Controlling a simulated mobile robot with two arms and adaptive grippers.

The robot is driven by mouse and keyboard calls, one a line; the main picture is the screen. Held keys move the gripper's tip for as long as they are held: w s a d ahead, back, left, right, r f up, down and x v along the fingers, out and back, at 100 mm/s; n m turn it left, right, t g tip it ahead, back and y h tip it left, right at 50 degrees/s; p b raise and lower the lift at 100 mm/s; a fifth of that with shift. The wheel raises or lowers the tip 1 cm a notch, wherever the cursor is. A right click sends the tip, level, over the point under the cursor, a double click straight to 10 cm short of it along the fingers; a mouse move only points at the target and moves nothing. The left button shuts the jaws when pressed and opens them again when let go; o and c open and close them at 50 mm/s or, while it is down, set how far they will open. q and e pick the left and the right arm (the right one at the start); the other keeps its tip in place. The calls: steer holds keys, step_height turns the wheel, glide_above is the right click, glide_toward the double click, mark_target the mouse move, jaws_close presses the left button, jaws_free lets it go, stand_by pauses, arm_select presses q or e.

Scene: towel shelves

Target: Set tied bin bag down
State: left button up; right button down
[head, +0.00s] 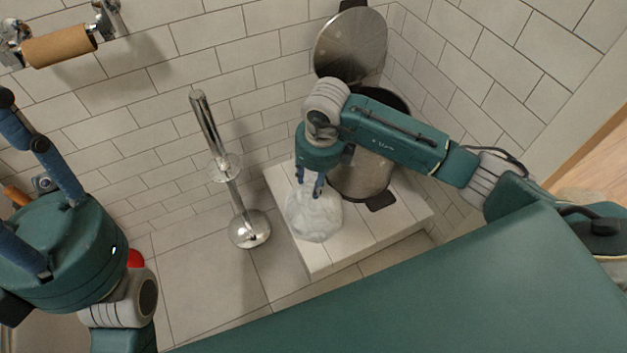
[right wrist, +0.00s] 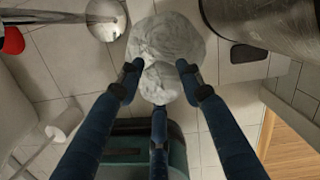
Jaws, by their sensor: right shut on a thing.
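The tied bin bag (head: 315,216) is whitish and translucent, and hangs upright below my right gripper (head: 312,182) over the white tiled step. Whether its bottom touches the step, I cannot tell. In the right wrist view the bag (right wrist: 167,42) bulges beyond the blue fingers of the right gripper (right wrist: 158,84), which are shut on its gathered neck. My left gripper (head: 28,165) is at the left edge of the head view, far from the bag. Its fingertips are partly cut off, so its opening is unclear.
A steel pedal bin (head: 360,178) with its round lid (head: 351,42) raised stands on the step (head: 385,226), right behind the bag. A chrome brush stand (head: 249,229) stands left of the step. An empty cardboard roll (head: 60,46) hangs on the wall. Floor tiles in front are clear.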

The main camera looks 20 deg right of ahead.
steer(key=shift+r, duration=0.15)
steer(key=c, duration=1.2)
jaws_free()
steer(key=shift+o, duration=0.2)
